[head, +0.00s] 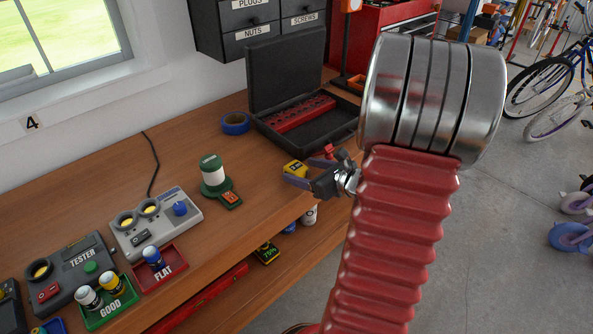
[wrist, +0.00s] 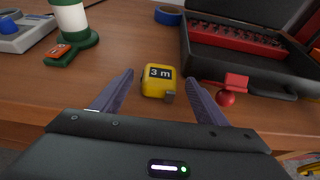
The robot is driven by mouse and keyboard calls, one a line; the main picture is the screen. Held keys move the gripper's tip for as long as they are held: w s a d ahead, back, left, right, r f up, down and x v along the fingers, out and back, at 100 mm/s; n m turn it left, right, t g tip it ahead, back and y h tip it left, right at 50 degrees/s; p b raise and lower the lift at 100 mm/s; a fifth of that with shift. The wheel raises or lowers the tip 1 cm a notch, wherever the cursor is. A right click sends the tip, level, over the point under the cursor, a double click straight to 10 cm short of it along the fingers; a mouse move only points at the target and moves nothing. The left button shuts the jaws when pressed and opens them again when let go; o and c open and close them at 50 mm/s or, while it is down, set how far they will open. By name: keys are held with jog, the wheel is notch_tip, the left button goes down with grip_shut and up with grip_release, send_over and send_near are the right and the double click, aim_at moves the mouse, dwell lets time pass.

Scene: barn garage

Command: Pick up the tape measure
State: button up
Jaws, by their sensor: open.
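The yellow tape measure (wrist: 160,81), marked "3 m", stands on the wooden workbench near its front edge. It also shows in the head view (head: 295,169), partly hidden behind my gripper (head: 308,173). In the wrist view my gripper (wrist: 161,88) is open, with one dark finger to the left of the tape measure and one to the right. The fingers look apart from it, with a gap on each side. I cannot tell the exact height of the fingers over the bench.
An open black case (head: 345,122) with a red insert stands behind and right. A blue tape roll (head: 235,123) lies behind. A red ball-ended part (wrist: 228,98) is close to the right finger.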

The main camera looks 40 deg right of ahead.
jog(key=shift+x, duration=0.85)
jog(key=shift+c, duration=0.3)
jog(key=c, duration=1.2)
